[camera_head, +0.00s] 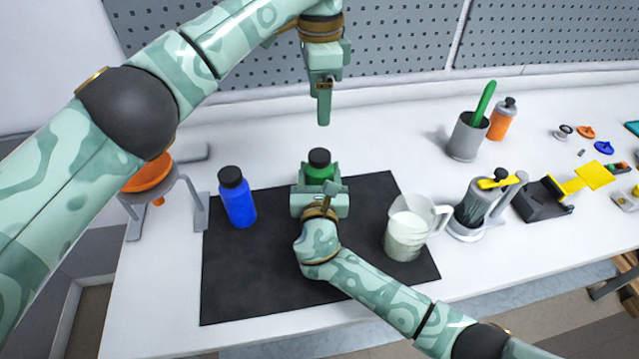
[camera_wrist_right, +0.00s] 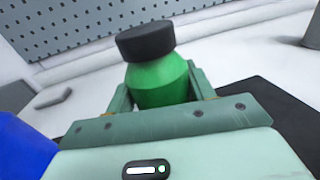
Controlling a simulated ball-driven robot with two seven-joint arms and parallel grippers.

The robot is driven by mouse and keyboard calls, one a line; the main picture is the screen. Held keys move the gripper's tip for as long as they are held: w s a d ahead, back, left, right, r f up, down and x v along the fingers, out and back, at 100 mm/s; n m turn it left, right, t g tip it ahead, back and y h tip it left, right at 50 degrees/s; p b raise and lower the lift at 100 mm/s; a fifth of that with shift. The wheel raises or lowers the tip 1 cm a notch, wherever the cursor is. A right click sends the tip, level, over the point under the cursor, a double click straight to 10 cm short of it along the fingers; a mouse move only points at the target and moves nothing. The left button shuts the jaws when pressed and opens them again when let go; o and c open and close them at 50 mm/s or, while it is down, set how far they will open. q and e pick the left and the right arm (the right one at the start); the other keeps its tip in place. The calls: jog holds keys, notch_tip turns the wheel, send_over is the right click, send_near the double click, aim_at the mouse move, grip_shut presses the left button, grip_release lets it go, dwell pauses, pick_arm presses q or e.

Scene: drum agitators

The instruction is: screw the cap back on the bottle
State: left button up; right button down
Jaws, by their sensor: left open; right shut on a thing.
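A green bottle (camera_head: 317,173) stands on the black mat (camera_head: 263,283), with a black cap (camera_head: 319,157) on its top. In the right wrist view the bottle (camera_wrist_right: 160,85) fills the space between the fingers, and its cap (camera_wrist_right: 146,41) looks slightly tilted; I cannot tell how tightly it sits. My right gripper (camera_head: 318,180) is shut on the bottle's body. My left gripper (camera_head: 323,112) is open and empty, pointing down above and behind the cap, apart from it. A blue bottle (camera_head: 238,204) with its own black cap stands upright to the left.
A pitcher (camera_head: 405,236) stands on the mat's right side. An orange funnel (camera_head: 147,178) in a stand is at the left. A grey cup (camera_head: 466,137), an orange bottle (camera_head: 502,121) and a yellow-topped jar (camera_head: 478,206) are at the right. The mat's front left is clear.

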jog(key=shift+c, duration=2.3)
grip_release()
jog(key=s+p, duration=0.2)
jog(key=s, duration=1.4)
jog(key=shift+s, duration=0.15)
